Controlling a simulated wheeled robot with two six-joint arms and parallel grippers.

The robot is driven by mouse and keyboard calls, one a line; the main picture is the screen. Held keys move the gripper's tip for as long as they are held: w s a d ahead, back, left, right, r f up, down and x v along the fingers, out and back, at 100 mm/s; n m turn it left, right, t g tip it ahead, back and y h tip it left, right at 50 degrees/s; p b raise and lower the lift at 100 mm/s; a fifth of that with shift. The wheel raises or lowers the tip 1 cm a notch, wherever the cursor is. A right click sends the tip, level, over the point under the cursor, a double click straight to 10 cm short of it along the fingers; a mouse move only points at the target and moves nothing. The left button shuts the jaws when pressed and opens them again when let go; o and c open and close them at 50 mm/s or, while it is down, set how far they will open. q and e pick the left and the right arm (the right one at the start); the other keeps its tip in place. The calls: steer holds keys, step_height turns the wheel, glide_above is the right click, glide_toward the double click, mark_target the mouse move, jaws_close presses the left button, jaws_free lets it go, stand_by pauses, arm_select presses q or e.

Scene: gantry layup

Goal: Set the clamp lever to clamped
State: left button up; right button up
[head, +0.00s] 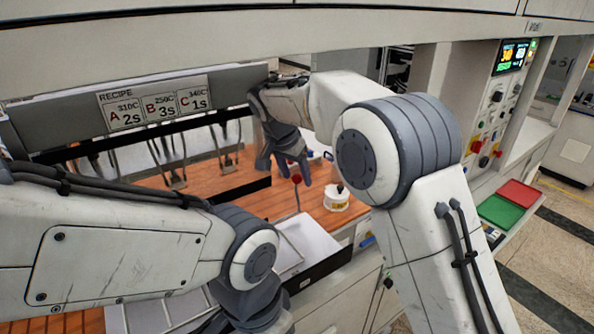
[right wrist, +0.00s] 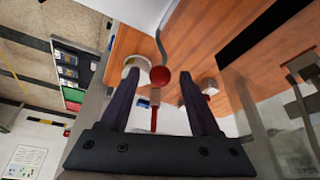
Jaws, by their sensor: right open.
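The clamp lever shows as a red ball knob (head: 296,179) on a thin rod, standing over the orange-brown work surface in the head view. In the right wrist view the red knob (right wrist: 160,76) appears between the two dark fingers, near their tips, with a grey bent rod above it and a red part below. My right gripper (head: 285,170) is open around or just beside the knob; contact cannot be told. Its fingers (right wrist: 158,82) stand apart. My left arm crosses the lower left of the head view, and its gripper fingers are not visible.
A white round container with a yellow label (head: 337,198) stands right of the lever. A recipe board (head: 155,103) and several hanging metal hooks are at the left. A black-edged tray (head: 320,266) lies in front. Red (head: 517,194) and green (head: 499,212) trays and a control panel are at right.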

steer(key=shift+x, duration=0.95)
jaws_close()
stand_by(0.8)
